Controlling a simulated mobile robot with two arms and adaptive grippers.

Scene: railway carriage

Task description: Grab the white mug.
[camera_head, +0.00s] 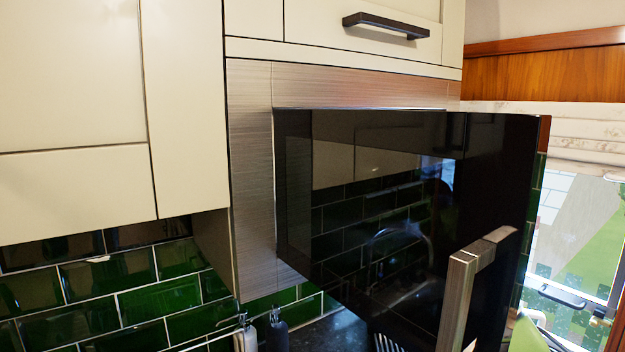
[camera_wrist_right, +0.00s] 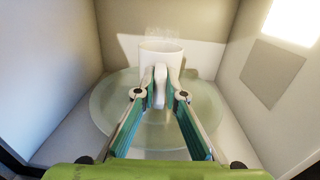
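The white mug (camera_wrist_right: 160,53) stands upright inside a pale box-like cavity, on a round glass turntable (camera_wrist_right: 108,112). Faint steam shows above its rim. Its handle (camera_wrist_right: 160,88) points toward my right wrist camera. My right gripper (camera_wrist_right: 160,82) has one finger on each side of the handle, with the fingertips drawn in close to it. They look shut on the handle, close to the mug's wall. The mug does not show in the head view. My left gripper is in neither view.
Cavity walls stand close on both sides and behind the mug. In the head view, a black microwave door (camera_head: 490,190) with a metal handle (camera_head: 458,300) juts outward, below cream cabinets (camera_head: 70,80). Green tiles (camera_head: 90,310) cover the wall at left.

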